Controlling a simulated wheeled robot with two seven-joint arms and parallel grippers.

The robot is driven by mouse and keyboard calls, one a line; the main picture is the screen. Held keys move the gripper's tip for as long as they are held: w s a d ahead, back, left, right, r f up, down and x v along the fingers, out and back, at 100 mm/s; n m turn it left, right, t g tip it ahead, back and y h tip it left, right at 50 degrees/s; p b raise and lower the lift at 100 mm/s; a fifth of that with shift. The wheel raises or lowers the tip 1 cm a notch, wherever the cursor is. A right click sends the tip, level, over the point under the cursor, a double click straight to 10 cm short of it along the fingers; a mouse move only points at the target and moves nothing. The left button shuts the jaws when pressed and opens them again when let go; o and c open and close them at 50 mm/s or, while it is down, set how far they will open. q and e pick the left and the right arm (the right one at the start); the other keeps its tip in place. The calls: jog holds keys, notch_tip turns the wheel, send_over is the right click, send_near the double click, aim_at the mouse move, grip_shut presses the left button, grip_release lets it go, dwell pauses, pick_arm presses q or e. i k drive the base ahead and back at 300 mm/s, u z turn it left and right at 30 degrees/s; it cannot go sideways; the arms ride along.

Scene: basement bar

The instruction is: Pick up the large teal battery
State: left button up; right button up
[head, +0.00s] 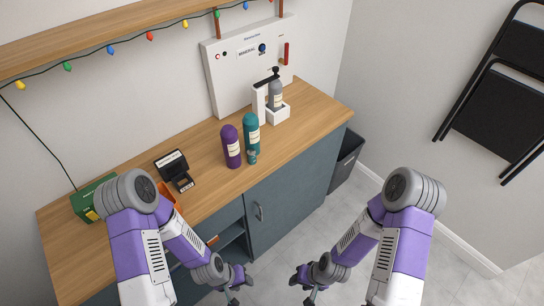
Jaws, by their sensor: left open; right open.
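The large teal battery (251,130), a cylinder with a rounded top and a pale label, stands upright on the wooden counter. A much smaller teal piece (252,157) is just in front of it; whether they touch is unclear. My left gripper (234,299) is open and empty, low in front of the cabinet, well away from the battery. My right gripper (309,299) is open and empty over the floor, farther right. Both fingertips are close to the bottom edge of the picture.
A purple cylinder (231,147) stands close left of the teal battery. Behind right, a white stand (259,104) holds a grey cylinder (276,94). A black device (173,164), an orange item (167,196) and a green box (87,201) are at left. A dark bin (347,158) stands beyond the counter.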

aim_at(252, 156)
jog(key=z, duration=2.05)
jog(key=i, duration=0.2)
jog(key=u, duration=3.15)
jog(key=i, duration=0.5)
jog(key=u, duration=0.1)
